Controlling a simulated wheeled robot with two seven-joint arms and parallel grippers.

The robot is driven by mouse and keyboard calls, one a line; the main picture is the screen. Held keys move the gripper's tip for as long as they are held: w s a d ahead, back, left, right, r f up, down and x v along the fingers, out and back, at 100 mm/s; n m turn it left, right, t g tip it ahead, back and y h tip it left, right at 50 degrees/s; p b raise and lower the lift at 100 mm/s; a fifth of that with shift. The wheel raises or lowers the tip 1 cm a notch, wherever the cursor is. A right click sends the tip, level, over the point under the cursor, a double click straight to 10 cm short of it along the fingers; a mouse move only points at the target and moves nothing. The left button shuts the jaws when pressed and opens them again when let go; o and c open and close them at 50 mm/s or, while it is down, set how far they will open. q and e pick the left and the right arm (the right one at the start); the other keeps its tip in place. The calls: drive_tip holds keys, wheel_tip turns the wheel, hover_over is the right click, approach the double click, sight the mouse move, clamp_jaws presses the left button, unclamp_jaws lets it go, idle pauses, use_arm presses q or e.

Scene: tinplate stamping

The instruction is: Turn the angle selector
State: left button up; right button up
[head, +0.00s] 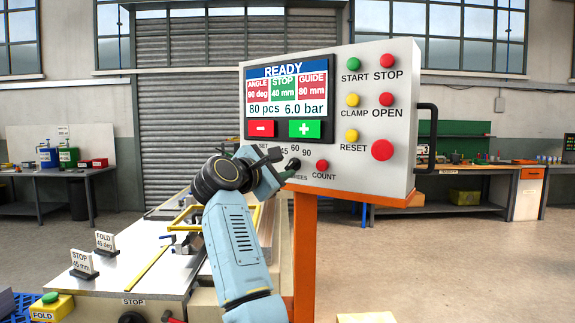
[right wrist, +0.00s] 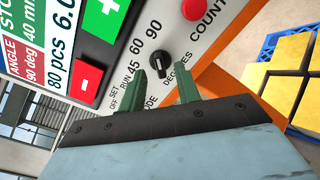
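The angle selector is a small black knob (head: 294,165) on the lower part of the control panel, below the marks 45, 60 and 90. The knob also shows in the right wrist view (right wrist: 160,67), above the word DEGREES. I cannot tell which mark it points to. My right gripper (head: 279,164) is at the panel, just left of the knob in the head view. In the right wrist view its two green fingers (right wrist: 164,82) are apart, with the knob between and beyond their tips. The mode selector is hidden by the gripper. My left gripper is out of view.
The panel's screen (head: 287,101) reads READY, angle 90 deg, stop 40 mm, guide 80 mm. A red COUNT button (head: 322,165) sits right of the knob. Other buttons, such as the yellow RESET (head: 352,136), are higher up. A worktable (head: 140,270) with signs stands left.

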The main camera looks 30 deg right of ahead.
sight(290, 165)
drive_tip(key=shift+x, duration=1.5)
drive_tip(key=shift+c, duration=0.2)
clamp_jaws()
